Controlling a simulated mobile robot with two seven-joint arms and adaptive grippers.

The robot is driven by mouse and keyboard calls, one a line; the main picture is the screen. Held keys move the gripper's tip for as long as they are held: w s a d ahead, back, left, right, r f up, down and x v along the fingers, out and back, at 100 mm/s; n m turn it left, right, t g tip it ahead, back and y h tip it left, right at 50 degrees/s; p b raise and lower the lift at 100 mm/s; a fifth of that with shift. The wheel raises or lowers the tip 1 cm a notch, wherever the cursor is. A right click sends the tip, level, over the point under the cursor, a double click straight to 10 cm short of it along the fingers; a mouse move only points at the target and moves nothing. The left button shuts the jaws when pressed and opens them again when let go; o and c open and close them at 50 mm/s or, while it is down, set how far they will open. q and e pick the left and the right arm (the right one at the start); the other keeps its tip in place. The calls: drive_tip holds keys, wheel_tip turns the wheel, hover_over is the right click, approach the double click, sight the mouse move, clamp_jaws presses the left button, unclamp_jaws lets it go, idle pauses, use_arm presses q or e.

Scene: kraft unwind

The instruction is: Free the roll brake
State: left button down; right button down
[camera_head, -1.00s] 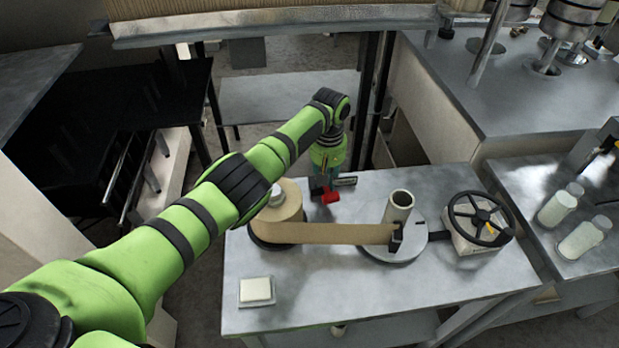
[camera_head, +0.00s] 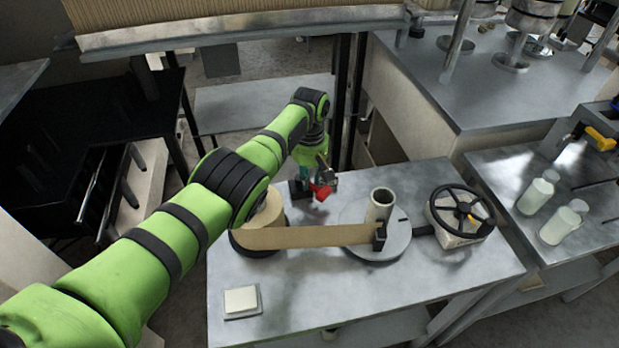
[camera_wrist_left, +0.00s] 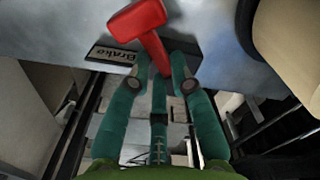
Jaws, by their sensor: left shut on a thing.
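The red brake lever (camera_head: 320,191) stands at the back edge of the metal table, beside the kraft paper roll (camera_head: 265,217). In the left wrist view the red lever (camera_wrist_left: 142,22) has a wide head and a narrower shaft, which runs down between my fingers. My left gripper (camera_head: 318,180) is at the lever; its teal fingers (camera_wrist_left: 160,85) are shut on the shaft. A plate reading "Brake" (camera_wrist_left: 112,55) lies beside the lever. The lever's base is partly hidden in the head view. My right gripper is not in view.
A paper strip (camera_head: 310,237) runs from the roll to a core (camera_head: 380,204) on a round metal plate. A black handwheel (camera_head: 461,211) stands to its right. A pale block (camera_head: 241,300) lies at the front left. The table's front middle is clear.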

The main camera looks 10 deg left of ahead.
sight(309, 182)
use_arm(q)
drive_tip(key=c, duration=1.1)
unclamp_jaws()
wheel_tip(309, 182, up, 12)
